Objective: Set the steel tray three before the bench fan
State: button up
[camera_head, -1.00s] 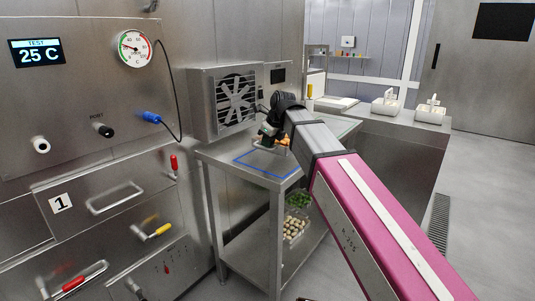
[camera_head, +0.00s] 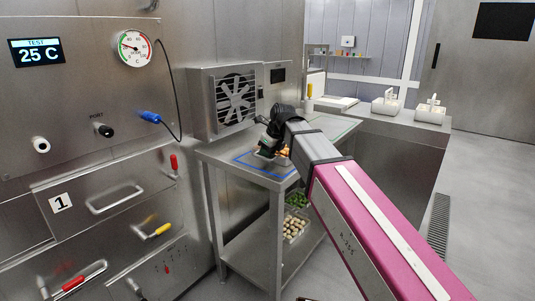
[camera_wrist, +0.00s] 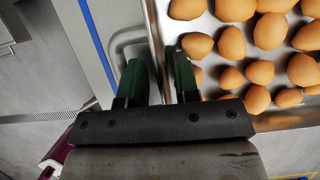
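The steel tray (camera_head: 268,160) is at the bench, in front of the bench fan (camera_head: 236,99), at the right part of a blue outline (camera_head: 243,162). In the wrist view the tray (camera_wrist: 153,20) holds several round orange-brown pieces. My gripper (camera_head: 268,147) comes down on it from above. The wrist view shows its green fingers (camera_wrist: 160,72) on either side of the tray's near wall, closed on it. A loop handle lies beside the left finger. I cannot tell whether the tray's underside touches the bench top. No number on the tray is readable.
The blue line (camera_wrist: 98,42) runs left of the tray in the wrist view. A lower shelf holds containers of green (camera_head: 297,199) and pale pieces (camera_head: 293,226). White containers (camera_head: 385,105) stand on the counter behind. A panel with drawers stands at left.

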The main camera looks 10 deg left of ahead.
jog(key=shift+r, duration=0.1)
jog(key=v, duration=1.2)
